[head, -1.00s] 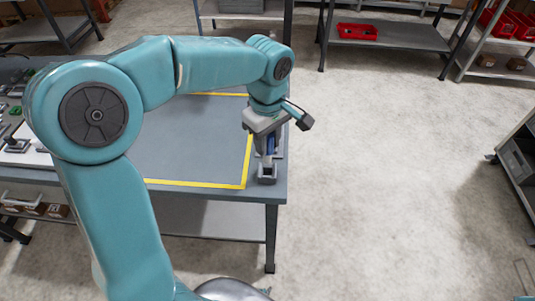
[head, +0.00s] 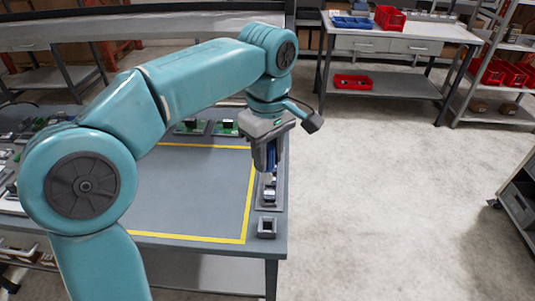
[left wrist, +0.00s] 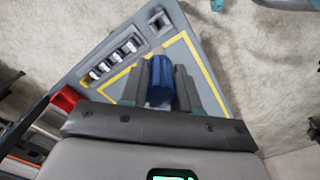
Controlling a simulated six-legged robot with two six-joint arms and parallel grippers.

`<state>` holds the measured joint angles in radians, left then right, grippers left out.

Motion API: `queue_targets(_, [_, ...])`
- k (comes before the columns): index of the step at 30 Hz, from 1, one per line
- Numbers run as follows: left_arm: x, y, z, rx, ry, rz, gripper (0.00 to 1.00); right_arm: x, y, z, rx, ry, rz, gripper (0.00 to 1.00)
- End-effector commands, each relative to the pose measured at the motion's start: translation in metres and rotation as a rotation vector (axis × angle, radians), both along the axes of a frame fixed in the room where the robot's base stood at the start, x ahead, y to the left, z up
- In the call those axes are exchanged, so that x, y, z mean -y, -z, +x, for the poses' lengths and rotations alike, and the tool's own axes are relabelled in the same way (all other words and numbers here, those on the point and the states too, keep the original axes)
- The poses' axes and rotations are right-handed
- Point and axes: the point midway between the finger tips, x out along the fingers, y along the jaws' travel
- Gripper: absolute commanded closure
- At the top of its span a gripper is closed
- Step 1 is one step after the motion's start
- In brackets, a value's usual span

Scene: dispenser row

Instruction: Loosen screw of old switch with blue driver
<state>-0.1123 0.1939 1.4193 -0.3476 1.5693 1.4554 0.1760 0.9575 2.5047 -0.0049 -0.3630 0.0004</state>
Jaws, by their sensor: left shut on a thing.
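My left gripper (head: 266,160) is shut on the blue driver (head: 271,154) and holds it above the table's right side. In the left wrist view the blue driver (left wrist: 160,84) stands between the gripper fingers; its tip is hidden. A grey tray (head: 263,203) by the table's right edge bears small black-and-white switch-like parts (head: 269,192), partly behind the gripper. The left wrist view shows several such parts in a row (left wrist: 116,58). I cannot tell which is the old switch, and no screw can be made out. My right gripper is not in view.
A square grey holder (head: 267,227) with a dark opening stands at the table's front right corner. A yellow outline (head: 190,237) bounds a bare work area. Green boards (head: 225,127) lie at the back. The floor to the right is clear; shelves stand beyond.

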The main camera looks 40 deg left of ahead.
Motion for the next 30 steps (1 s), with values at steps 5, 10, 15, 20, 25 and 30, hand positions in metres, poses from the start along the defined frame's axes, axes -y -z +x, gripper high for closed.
queue_targets(5, [0.000,-0.003,0.000,0.000,0.000,0.000,1.00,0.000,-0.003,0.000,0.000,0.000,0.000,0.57])
queue_targets(10, [0.000,-0.020,0.000,0.000,0.000,0.000,1.00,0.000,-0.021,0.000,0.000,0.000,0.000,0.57])
queue_targets(15, [0.000,-0.040,0.000,0.000,0.000,0.000,1.00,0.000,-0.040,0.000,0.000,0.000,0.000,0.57])
queue_targets(20, [0.000,-0.052,0.000,0.000,0.000,0.000,1.00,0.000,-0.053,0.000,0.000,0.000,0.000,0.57])
queue_targets(25, [0.000,-0.050,0.000,0.000,0.000,0.000,1.00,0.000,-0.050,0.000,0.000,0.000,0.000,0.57])
queue_targets(30, [0.002,-0.045,0.002,-0.002,0.030,0.001,1.00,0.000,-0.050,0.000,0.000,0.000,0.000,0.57])
